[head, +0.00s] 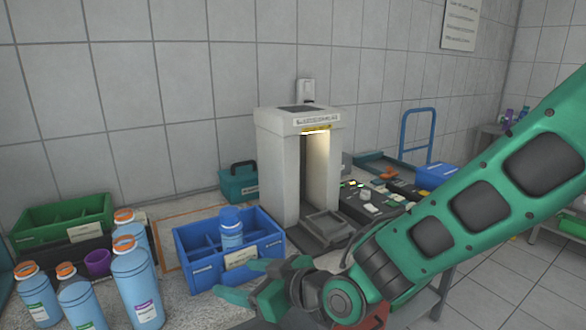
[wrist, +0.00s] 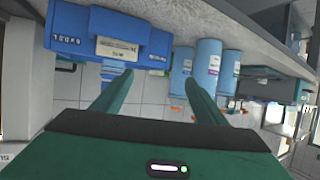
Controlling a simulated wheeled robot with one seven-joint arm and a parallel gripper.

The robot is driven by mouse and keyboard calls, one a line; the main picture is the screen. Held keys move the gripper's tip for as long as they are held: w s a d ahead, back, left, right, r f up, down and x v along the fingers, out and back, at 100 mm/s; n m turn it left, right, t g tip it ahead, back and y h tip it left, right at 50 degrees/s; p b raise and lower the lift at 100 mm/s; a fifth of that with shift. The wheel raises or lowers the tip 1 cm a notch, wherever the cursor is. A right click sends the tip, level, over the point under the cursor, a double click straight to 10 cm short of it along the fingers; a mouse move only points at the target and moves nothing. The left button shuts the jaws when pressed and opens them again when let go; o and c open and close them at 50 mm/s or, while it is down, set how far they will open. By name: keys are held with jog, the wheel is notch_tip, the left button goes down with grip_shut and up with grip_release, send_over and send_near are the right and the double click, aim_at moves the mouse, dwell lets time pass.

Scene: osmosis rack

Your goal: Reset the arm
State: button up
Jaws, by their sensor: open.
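My green arm reaches in from the right in the head view. My gripper (head: 236,280) is above the counter, in front of the blue divided bin (head: 205,272). Its two fingers are spread apart with nothing between them, which the wrist view (wrist: 157,78) also shows. The blue bin (wrist: 80,42) appears upside down in the wrist view, beyond the fingers. A blue bottle (head: 231,228) stands upright in the bin, apart from the gripper.
Several blue bottles with orange-rimmed tops (head: 136,285) stand at left, near a purple cup (head: 97,262) and a green bin (head: 62,215). A white cabinet-like device (head: 275,165) stands behind the blue bin. A dark tray of small parts (head: 375,203) lies right of it.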

jog(key=w+d+f+m+h, duration=0.1)
jog(key=d+m+h, duration=0.15)
jog(key=d, duration=0.85)
jog(key=w+d+f+m+g+h, duration=0.15)
jog(key=d+h, duration=0.25)
jog(key=d, duration=0.6)
jog(key=d+f+m+h, duration=0.1)
jog(key=d+m+h, duration=0.2)
jog(key=d, duration=0.8)
jog(key=s+d+r+m+g+h, duration=0.1)
jog(key=s+d+m, duration=0.25)
jog(key=d, duration=0.35)
jog(key=s+d+m+g+h, duration=0.1)
jog(key=s+d+m+g, duration=0.1)
jog(key=s+d, duration=0.35)
jog(key=s+d+r+m+g, duration=0.1)
jog(key=s+d+m, duration=0.1)
jog(key=s, duration=0.5)
jog(key=s+d+m+g, duration=0.2)
jog(key=s+d+m, duration=0.1)
jog(key=s, duration=0.3)
jog(key=shift+s+d+r, duration=0.4)
jog(key=shift+d, duration=0.4)
jog(key=shift+y, duration=0.25)
